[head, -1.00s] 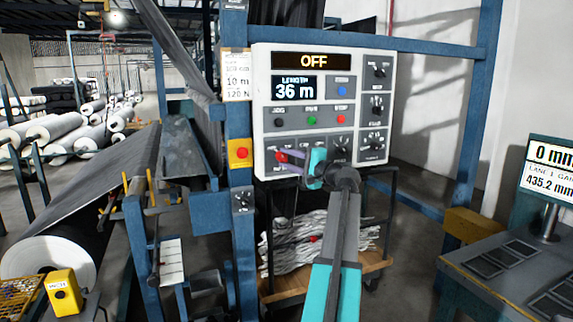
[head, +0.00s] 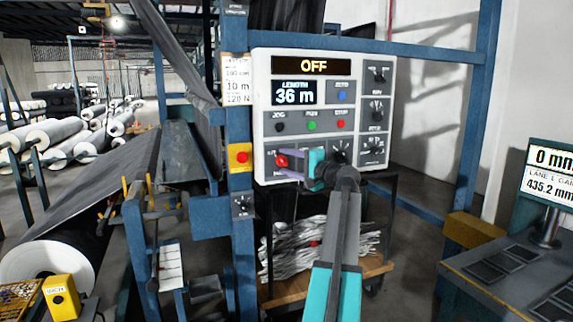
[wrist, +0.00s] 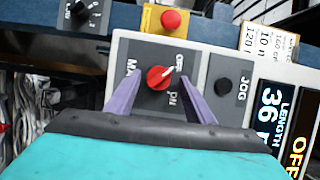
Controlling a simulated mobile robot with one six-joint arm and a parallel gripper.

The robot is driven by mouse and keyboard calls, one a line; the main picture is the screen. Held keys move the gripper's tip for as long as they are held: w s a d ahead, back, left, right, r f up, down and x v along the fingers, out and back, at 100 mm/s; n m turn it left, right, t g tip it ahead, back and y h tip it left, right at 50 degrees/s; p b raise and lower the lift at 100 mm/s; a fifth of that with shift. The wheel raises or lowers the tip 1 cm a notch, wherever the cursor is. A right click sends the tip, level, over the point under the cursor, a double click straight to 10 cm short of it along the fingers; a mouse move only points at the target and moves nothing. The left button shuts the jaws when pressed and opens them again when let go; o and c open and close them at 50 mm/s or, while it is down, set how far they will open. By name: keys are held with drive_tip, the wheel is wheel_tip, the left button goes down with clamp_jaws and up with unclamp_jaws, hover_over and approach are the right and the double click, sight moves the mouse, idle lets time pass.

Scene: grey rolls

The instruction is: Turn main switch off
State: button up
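The main switch is a red rotary knob at the lower left of the white control panel (head: 263,95). In the wrist view the red knob (wrist: 159,77) has a pale mark directed toward the OFF label (wrist: 179,62); the ON label (wrist: 173,98) is below it. The knob also shows in the head view (head: 281,161). My gripper (wrist: 161,78) has its two purple fingers apart, one on each side of the knob, with visible gaps. The panel's top display (head: 313,65) reads OFF.
A yellow box with a red button (head: 239,156) is on the blue post left of the panel. The JOG button (wrist: 223,87) lies close beside one finger. Green and red buttons sit above the switch, and more dark knobs line the panel's right side.

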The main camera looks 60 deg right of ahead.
drive_tip(key=shift+s, duration=0.1)
drive_tip(key=shift+s+a+f, duration=0.1)
drive_tip(key=shift+s+a, duration=0.05)
drive_tip(key=shift+s, duration=0.35)
drive_tip(key=v, duration=1.2)
drive_tip(key=shift+s+b, duration=0.35)
drive_tip(key=shift+b, duration=0.1)
